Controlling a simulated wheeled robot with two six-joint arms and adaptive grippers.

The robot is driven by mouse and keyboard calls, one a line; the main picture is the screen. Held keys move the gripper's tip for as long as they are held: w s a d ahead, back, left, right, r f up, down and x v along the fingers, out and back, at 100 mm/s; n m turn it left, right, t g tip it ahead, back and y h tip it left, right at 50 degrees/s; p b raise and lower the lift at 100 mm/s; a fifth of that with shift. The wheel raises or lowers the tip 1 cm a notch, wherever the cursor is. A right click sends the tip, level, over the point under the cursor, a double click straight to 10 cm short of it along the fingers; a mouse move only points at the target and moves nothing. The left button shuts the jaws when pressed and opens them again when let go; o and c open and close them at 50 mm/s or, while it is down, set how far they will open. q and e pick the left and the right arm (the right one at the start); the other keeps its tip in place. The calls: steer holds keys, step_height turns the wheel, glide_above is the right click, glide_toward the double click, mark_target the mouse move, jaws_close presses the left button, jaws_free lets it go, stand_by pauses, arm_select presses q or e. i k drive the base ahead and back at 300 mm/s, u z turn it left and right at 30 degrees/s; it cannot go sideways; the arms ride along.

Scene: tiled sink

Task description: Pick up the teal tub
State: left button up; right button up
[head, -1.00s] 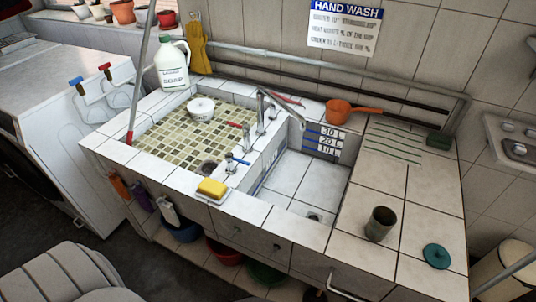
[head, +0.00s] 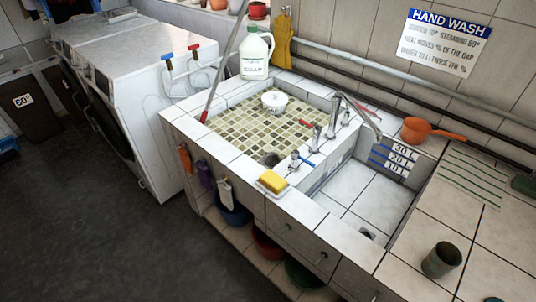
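No tub in view is clearly teal. Under the sink, on a low tiled shelf, stand a blue tub (head: 234,212), a red tub (head: 267,245) and a green tub (head: 302,276), each partly hidden by the sink front above. A small piece of a teal round thing (head: 494,299) shows at the bottom right edge, on the counter; the rest is cut off. Neither of my grippers is in view.
A dark cup (head: 441,260) and an orange ladle (head: 431,131) are on the right. Dark floor (head: 120,235) at lower left is clear.

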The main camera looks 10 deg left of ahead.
mark_target(444, 256)
steer(key=u, duration=1.3)
steer(key=k, duration=1.35)
steer(key=z, duration=0.65)
